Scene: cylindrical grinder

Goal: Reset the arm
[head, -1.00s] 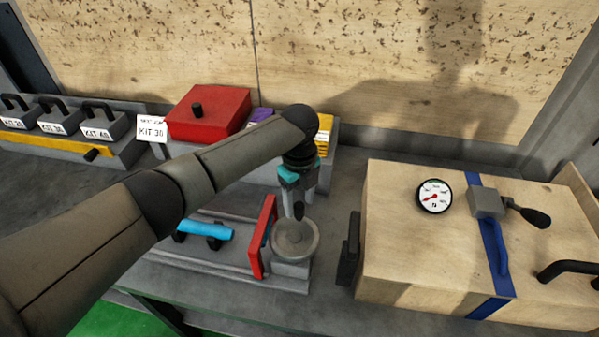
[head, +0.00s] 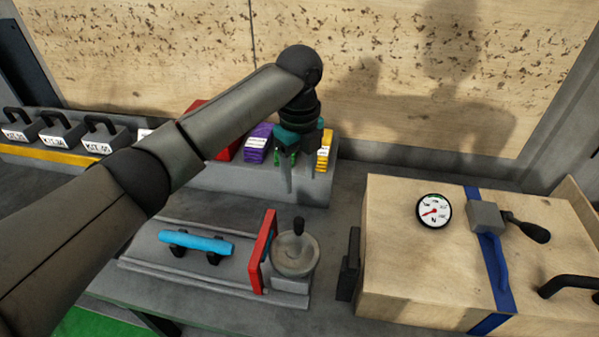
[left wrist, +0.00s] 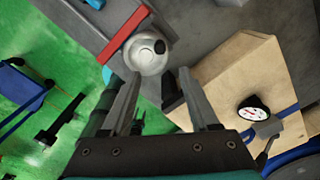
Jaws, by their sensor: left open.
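My left gripper (head: 304,182) is open and empty in the head view, raised above the bench behind the grinder's handwheel. Its two fingers point down and stand apart. The grey handwheel (head: 290,258) with its dark knob stands beside a red upright plate (head: 263,250), clear of the fingers. In the left wrist view the spread fingers (left wrist: 160,108) show at the bottom, with the round handwheel (left wrist: 147,55) beyond their tips. My right gripper is not in view.
A blue cylinder (head: 197,243) rests on two dark supports left of the red plate. A wooden box (head: 400,250) with a dial gauge (head: 434,211) and blue strap stands on the right. Purple (head: 258,143) and yellow (head: 324,150) stacks sit behind my gripper. Labelled kit blocks (head: 62,135) stand at far left.

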